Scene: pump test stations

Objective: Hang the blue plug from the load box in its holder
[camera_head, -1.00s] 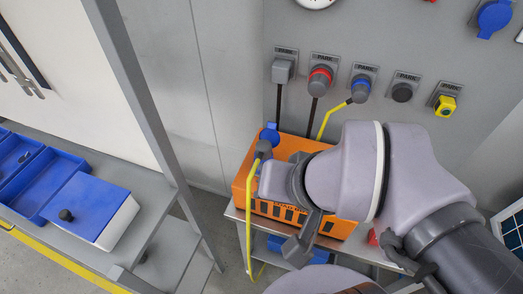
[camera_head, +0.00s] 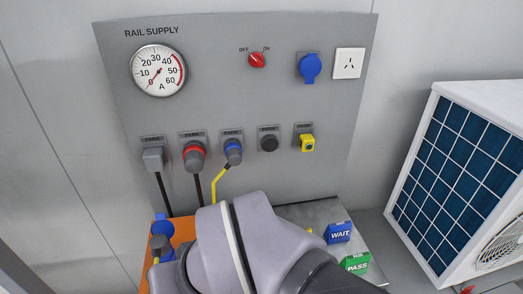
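The orange load box (camera_head: 184,230) shows only in part behind my arm at the lower left. A blue fitting with a raised lid (camera_head: 161,222) is on it. A grey plug body (camera_head: 157,243) with a yellow cable sits against that fitting; whether it is fully seated cannot be seen. My wrist and arm cover the bottom centre. My gripper's fingers are out of sight in the current view.
The panel holds a grey plug (camera_head: 153,158), a red-ringed plug (camera_head: 194,157), a black round part (camera_head: 269,144) and a yellow part (camera_head: 307,144). Above are a gauge (camera_head: 158,71), red switch (camera_head: 257,60), blue-lidded socket (camera_head: 309,67) and white socket (camera_head: 349,63). WAIT (camera_head: 338,232) and PASS (camera_head: 356,264) blocks stand right.

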